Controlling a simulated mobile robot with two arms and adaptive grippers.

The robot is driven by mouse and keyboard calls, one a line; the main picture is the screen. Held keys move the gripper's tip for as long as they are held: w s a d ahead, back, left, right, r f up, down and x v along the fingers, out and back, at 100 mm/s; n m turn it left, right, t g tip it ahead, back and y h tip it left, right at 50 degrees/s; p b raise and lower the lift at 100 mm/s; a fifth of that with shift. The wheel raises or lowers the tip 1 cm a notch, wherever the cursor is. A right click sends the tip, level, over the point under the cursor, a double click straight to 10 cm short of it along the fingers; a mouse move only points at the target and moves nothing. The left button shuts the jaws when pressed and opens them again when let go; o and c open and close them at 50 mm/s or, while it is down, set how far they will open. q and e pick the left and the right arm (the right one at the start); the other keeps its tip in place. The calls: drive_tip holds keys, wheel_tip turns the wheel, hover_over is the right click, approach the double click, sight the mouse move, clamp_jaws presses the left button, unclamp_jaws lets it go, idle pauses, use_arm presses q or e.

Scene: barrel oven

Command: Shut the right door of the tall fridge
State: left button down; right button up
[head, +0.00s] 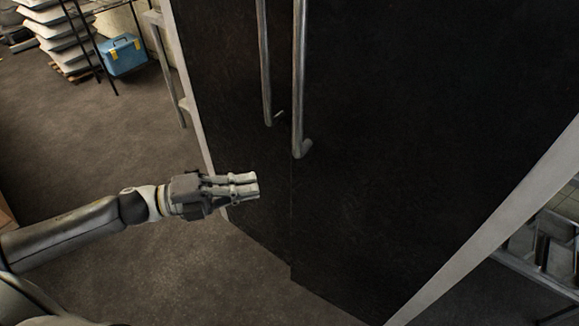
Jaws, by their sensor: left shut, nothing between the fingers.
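The tall fridge has two dark doors with upright metal handles. The right door (420,130) fills the middle and right of the head view, with its handle (299,80) near the seam. The left door (222,90) is beside it, with its own handle (264,65). The two doors' lower edges show a small step at the seam, so the right door seems to stand slightly forward; how far is hard to tell. My left gripper (257,186) is shut and empty, in front of the left door's lower part, below the handles. My right gripper is out of view.
A pale frame edge (490,225) runs along the fridge's right side, with a metal rack (545,265) beyond it. The floor (110,130) left of the fridge is clear.

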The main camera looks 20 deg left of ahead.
use_arm(q)
drive_tip(key=shift+w+d+p, duration=0.95)
drive_tip(key=shift+w+d, duration=2.55)
drive_tip(key=shift+w, duration=0.25)
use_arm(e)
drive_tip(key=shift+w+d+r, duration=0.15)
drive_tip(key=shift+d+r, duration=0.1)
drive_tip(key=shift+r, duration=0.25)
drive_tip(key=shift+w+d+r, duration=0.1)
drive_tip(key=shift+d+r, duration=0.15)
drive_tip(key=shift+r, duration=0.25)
